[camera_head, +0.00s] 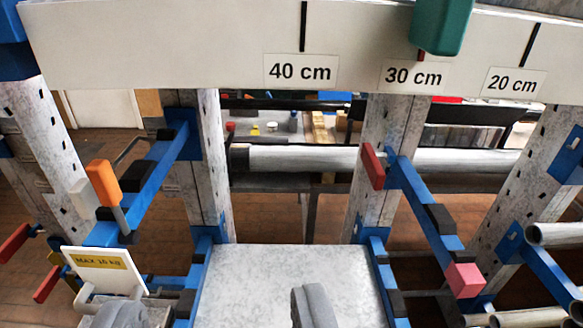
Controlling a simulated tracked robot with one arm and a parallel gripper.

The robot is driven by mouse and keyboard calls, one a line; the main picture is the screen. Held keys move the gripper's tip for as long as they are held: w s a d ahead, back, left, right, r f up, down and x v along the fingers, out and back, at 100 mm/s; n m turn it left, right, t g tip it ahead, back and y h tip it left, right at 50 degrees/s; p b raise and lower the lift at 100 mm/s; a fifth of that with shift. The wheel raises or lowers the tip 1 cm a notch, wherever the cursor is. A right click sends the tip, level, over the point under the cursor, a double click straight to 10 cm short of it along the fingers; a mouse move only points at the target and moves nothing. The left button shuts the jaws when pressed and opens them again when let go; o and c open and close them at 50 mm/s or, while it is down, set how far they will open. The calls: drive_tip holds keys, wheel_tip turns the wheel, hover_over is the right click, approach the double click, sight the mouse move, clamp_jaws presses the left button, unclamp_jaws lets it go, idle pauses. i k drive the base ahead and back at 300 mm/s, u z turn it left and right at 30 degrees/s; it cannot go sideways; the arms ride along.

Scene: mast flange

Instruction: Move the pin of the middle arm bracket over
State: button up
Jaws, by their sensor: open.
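An orange-handled pin (104,183) stands upright at the outer part of a blue arm bracket (150,175) on the left, its grey shank reaching down to the arm. Another blue arm bracket (425,210) on the right has a red block (372,166) near its upright and a pink end block (464,280). I cannot tell which bracket is the middle one. My gripper (216,311) is at the bottom edge, its two grey fingers wide apart and nothing seen between them. It is below and to the right of the orange pin, apart from it.
A white scale board (160,55) with a green slider (440,25) near 30 cm crosses the top. A "MAX 15 kg" sign (103,270) stands beside the left finger. A grey panel (285,275) lies between the lower brackets. Pipes (300,158) run behind the perforated uprights (380,130).

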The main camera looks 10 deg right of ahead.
sight(9, 249)
drive_tip(key=u, duration=0.9)
drive_tip(key=k, duration=0.35)
drive_tip(key=u, duration=0.4)
drive_tip(key=i, duration=0.5)
drive_tip(key=z, duration=0.2)
drive_tip(key=k, duration=0.4)
drive_tip(key=u, duration=0.45)
